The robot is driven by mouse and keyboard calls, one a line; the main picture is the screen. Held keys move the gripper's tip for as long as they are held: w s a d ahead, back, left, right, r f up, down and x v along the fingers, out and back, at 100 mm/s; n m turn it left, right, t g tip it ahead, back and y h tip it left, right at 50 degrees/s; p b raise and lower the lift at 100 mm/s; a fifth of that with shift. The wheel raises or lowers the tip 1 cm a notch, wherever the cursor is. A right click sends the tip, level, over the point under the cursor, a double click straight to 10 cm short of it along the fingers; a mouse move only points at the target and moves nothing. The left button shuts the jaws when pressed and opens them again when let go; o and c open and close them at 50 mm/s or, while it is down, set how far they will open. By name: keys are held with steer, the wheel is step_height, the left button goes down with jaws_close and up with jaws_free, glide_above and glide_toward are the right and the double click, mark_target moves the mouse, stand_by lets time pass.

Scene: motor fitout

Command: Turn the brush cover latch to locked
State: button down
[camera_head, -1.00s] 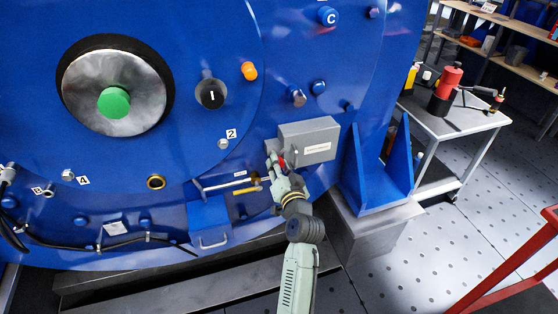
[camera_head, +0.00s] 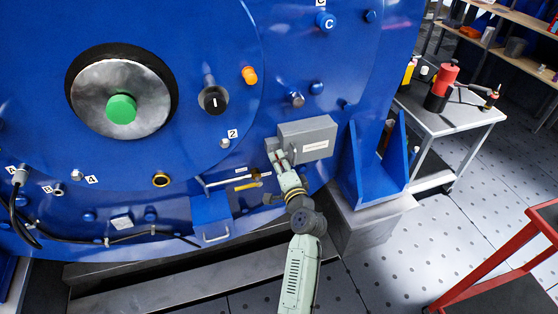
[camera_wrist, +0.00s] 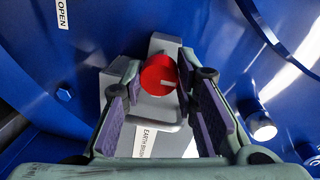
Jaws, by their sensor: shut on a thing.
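The brush cover is a grey box (camera_head: 308,140) on the lower right of the blue machine, with a white label on its front. In the wrist view its label (camera_wrist: 146,142) reads "EARTH BRUSH", partly hidden. The latch has a round red knob (camera_wrist: 158,75) with a pale mark at its lower right. My gripper (camera_wrist: 159,72) has its purple-padded fingers on either side of the red knob and is shut on it. In the head view my gripper (camera_head: 278,160) is at the box's left end and hides the knob.
An "OPEN" label (camera_wrist: 62,14) is on the blue surface at upper left of the wrist view. A yellow-handled tool (camera_head: 248,186) lies left of my gripper. A blue bracket (camera_head: 376,165) stands right of the box. A grey table (camera_head: 450,110) and red cart (camera_head: 510,262) are at right.

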steer(key=shift+r+m, duration=0.1)
steer(key=shift+m, duration=0.2)
steer(key=c, duration=1.3)
jaws_free()
steer(key=v, duration=1.2)
